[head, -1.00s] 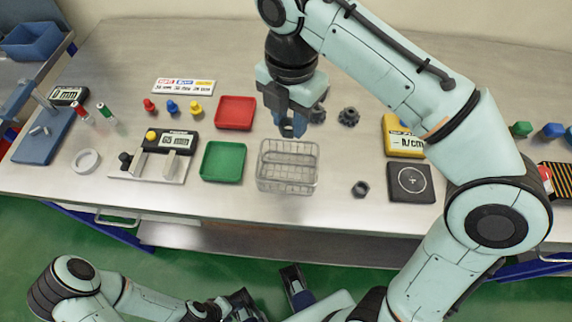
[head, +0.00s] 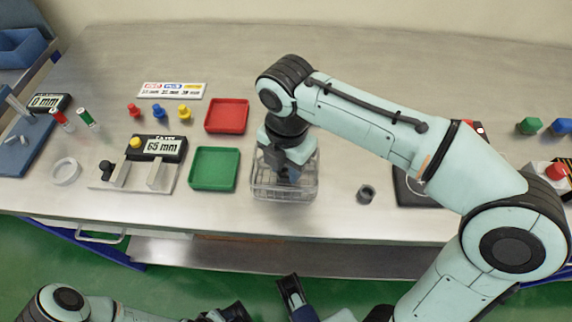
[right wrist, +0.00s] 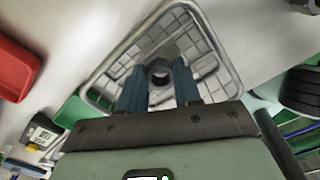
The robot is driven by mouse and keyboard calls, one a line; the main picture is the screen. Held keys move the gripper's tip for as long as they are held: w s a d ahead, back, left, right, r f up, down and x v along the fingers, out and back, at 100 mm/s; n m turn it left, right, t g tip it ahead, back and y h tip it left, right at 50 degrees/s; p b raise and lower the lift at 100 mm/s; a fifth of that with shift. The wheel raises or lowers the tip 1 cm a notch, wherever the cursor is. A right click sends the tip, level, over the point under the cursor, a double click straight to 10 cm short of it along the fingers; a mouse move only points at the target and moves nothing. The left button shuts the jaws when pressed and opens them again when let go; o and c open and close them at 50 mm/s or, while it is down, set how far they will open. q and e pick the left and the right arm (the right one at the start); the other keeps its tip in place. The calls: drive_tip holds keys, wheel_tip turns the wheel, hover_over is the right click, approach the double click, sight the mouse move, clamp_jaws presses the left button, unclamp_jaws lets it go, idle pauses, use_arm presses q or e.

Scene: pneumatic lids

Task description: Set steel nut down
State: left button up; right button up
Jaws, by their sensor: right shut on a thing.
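The steel nut (right wrist: 160,74) is a dark ring-shaped piece between the fingertips of my right gripper (right wrist: 160,90) in the right wrist view. My right gripper (head: 286,176) is shut on it and points down into the wire basket (head: 312,183). The basket's mesh and rim (right wrist: 221,58) surround the nut in the right wrist view. I cannot tell whether the nut touches the basket floor. In the head view the gripper hides the nut. My left gripper (head: 265,301) is open and empty at the bottom edge, in front of the table.
A green tray (head: 214,169) stands just left of the basket, with a red tray (head: 227,116) behind it. Another dark nut (head: 366,193) lies to the right. A gauge reading 65 mm (head: 158,148) is farther left. My right arm covers the table's right part.

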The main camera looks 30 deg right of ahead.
sight(286, 170)
drive_tip(key=shift+f, duration=0.1)
drive_tip(key=o, duration=1.1)
drive_tip(key=shift+r, duration=0.45)
use_arm(q)
drive_tip(key=shift+g, duration=0.6)
drive_tip(key=s+r+p, duration=0.1)
drive_tip(key=r+p, duration=0.1)
drive_tip(key=s+d+r+p, duration=0.1)
drive_tip(key=s+r+p, duration=0.1)
drive_tip(key=shift+s+r, duration=0.2)
use_arm(e)
wheel_tip(286, 170, up, 12)
drive_tip(key=shift+f, duration=0.25)
